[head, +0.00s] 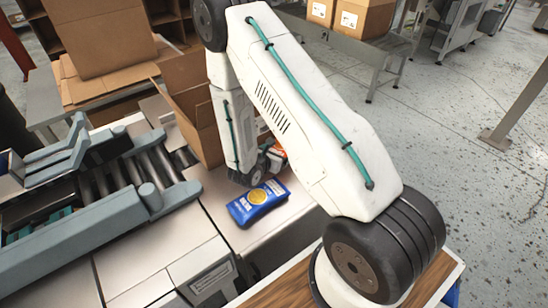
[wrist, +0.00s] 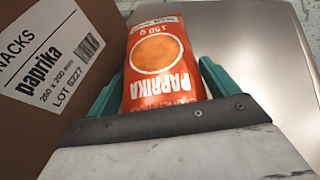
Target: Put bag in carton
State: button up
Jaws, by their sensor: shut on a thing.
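My gripper (wrist: 162,88) is shut on an orange paprika bag (wrist: 158,55), with one teal finger on each side of it. In the head view my gripper (head: 262,168) is low over the pale counter, mostly hidden by my arm, and a sliver of the orange bag (head: 278,152) shows. A brown carton (head: 197,112) with raised flaps stands just left of it. In the wrist view the carton (wrist: 35,125) is close on the left, with a white label reading "paprika". The inside of the carton is not visible.
A blue bag (head: 258,202) lies on the counter (head: 222,185), in front of my gripper. A roller weigher with grey-blue guards (head: 85,225) fills the left. More cardboard (head: 100,40) is stacked behind. Closed boxes (head: 355,15) stand on a far bench.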

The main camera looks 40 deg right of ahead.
jog(key=shift+w+f, duration=0.15)
jog(key=shift+w, duration=0.45)
jog(key=shift+f, duration=1.65)
jog(key=o, duration=0.9)
jog(key=shift+f, duration=0.1)
